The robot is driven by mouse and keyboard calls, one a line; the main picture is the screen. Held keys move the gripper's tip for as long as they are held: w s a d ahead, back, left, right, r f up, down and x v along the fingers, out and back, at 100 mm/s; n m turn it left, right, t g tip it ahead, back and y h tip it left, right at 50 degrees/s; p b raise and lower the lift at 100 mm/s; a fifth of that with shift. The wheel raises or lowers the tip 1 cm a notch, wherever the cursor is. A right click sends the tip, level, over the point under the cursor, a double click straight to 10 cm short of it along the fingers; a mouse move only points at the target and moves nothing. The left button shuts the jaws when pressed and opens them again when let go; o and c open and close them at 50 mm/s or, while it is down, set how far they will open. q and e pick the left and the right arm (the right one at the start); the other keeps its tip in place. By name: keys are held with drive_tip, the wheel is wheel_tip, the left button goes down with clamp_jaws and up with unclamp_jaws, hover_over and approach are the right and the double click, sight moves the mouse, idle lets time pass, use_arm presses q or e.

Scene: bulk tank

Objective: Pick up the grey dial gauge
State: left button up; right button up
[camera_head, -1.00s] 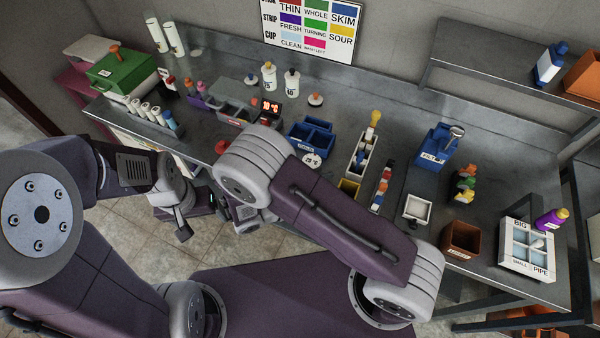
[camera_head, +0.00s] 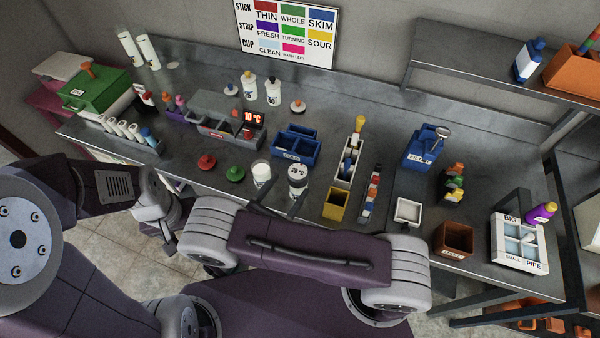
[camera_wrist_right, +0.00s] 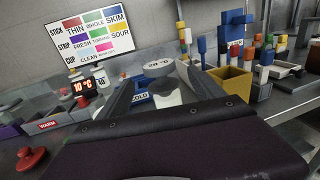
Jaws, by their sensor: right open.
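A round pale grey dial marked 20 °C (camera_head: 298,174), which I take as the dial gauge, stands near the front of the grey counter, before the blue tray. It also shows in the right wrist view (camera_wrist_right: 158,65), with a pale cylindrical shape just below it. My right gripper (camera_head: 279,199) is open at the counter's front, its fingers pointing toward the dial. In the right wrist view the dial lies between the finger lines; contact cannot be told. My left gripper (camera_head: 168,238) hangs low at left, before the counter; its jaws are unclear.
A white cup (camera_head: 261,173) stands just left of the dial, with green (camera_head: 235,174) and red (camera_head: 206,162) knobbed lids further left. The blue tray (camera_head: 295,148) is behind. A yellow box (camera_head: 336,204) and white holder stand close on the right.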

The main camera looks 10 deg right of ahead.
sight(304, 166)
drive_tip(key=x, duration=0.4)
drive_tip(key=p+x, duration=0.1)
drive_tip(key=x, duration=0.3)
drive_tip(key=shift+s+d+r, duration=0.1)
drive_tip(key=shift+d+r, duration=0.05)
drive_tip(key=shift+r, duration=0.05)
drive_tip(key=shift+w+d, duration=0.2)
drive_tip(key=shift+w, duration=0.1)
drive_tip(key=shift+s, duration=0.1)
drive_tip(key=c, duration=1.5)
